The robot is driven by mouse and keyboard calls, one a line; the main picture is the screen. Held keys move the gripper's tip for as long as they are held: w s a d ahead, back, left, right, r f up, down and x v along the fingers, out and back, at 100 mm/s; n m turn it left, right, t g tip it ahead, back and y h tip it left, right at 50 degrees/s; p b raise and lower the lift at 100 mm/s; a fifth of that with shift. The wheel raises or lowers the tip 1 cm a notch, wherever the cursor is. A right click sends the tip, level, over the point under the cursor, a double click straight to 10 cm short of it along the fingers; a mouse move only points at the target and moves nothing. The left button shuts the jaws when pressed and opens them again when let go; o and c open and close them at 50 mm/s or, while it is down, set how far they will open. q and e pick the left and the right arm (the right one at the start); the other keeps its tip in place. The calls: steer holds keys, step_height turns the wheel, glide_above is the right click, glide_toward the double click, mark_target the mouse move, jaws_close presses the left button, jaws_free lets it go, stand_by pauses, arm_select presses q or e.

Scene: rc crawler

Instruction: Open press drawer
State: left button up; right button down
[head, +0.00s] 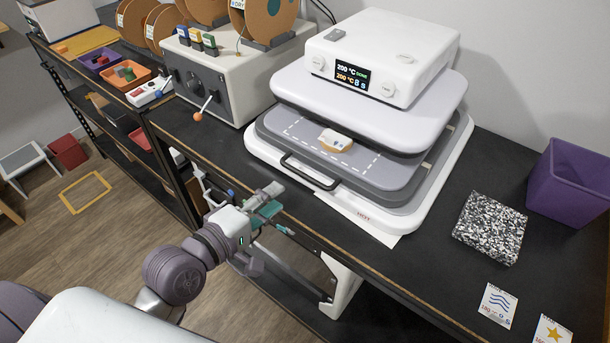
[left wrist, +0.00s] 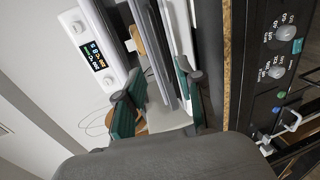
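The heat press (head: 385,55) stands on the black bench, its white head showing a lit display. Its grey drawer plate (head: 380,170) lies below the upper plate (head: 370,112), with a dashed outline and a small white and tan block (head: 335,140) on it. A black bar handle (head: 308,172) is on the drawer's front edge. My left gripper (head: 268,202) is open and empty, in front of the handle and apart from it. In the left wrist view, its teal-padded fingers (left wrist: 160,98) are spread, with the press (left wrist: 98,50) beyond them. My right gripper is not in view.
A grey machine with a lever (head: 235,75) stands left of the press. A speckled slab (head: 490,228), a purple bin (head: 570,183) and printed cards (head: 497,305) are on the right. The bench's wooden front edge (head: 390,290) runs beside my left gripper.

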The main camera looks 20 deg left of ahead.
mark_target(305, 174)
arm_select(q)
steer(key=p+x, duration=0.1)
steer(key=x, duration=0.9)
steer(key=shift+w+d+f+p, duration=0.1)
steer(key=shift+w+f+p, duration=0.05)
steer(key=shift+w+p, duration=0.2)
jaws_close()
